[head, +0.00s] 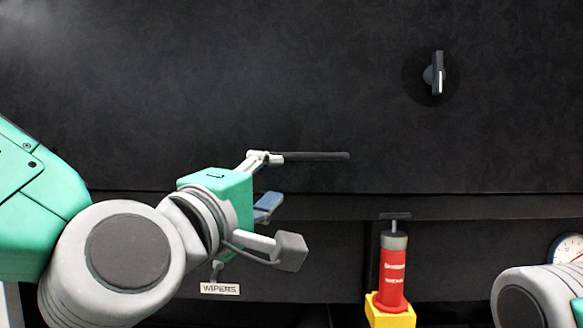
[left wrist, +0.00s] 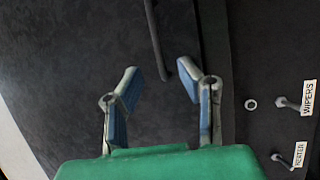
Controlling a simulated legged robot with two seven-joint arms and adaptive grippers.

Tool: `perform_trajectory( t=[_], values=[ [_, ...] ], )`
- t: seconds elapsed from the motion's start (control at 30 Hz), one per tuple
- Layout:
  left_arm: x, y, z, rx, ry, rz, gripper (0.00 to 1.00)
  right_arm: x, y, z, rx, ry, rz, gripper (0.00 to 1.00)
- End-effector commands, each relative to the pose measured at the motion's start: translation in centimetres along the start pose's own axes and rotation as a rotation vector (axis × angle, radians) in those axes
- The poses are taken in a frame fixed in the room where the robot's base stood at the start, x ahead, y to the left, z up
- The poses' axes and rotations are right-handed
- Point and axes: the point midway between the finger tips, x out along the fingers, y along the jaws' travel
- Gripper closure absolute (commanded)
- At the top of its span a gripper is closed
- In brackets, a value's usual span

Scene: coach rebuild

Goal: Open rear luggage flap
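The luggage flap looks like the large dark panel (head: 330,90) that fills the upper head view; it stands flat, with a straight seam along its bottom edge. A black horizontal bar handle (head: 315,156) is on its lower part. In the left wrist view the bar (left wrist: 155,40) runs down from the top edge, its end near the gap between the fingertips. My left gripper (head: 270,181) is open and empty at the bar's left end, with its blue-padded fingers (left wrist: 158,78) apart. I cannot tell whether a finger touches the bar. My right gripper is out of view.
A rotary knob (head: 437,75) sits at the panel's upper right. Below the seam are a WIPERS label (head: 220,288) and, in the left wrist view, a HEATER label (left wrist: 300,155). A red cylinder (head: 393,270) on a yellow base (head: 390,316) and a gauge (head: 567,247) are at lower right.

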Motion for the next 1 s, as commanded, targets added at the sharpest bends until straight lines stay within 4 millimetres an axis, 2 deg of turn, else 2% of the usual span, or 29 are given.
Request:
perform_trajectory(
  t=[0.17,0.5,0.7,0.83,1.0],
  values=[
    [1.5,0.4,-0.7,-0.012,0.003,0.008,0.68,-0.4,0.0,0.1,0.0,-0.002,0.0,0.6],
    [8.5,0.3,-1.2,-0.012,0.004,0.008,0.68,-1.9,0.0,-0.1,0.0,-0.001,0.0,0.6],
    [11.7,0.3,-1.2,-0.013,0.004,0.008,0.68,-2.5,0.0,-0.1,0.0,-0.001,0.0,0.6],
    [12.9,0.3,-1.2,-0.012,0.002,0.007,0.68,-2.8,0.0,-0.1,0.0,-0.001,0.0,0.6],
    [13.4,0.2,-1.2,-0.012,0.002,0.008,0.68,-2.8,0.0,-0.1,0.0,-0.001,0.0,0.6]
  ],
)
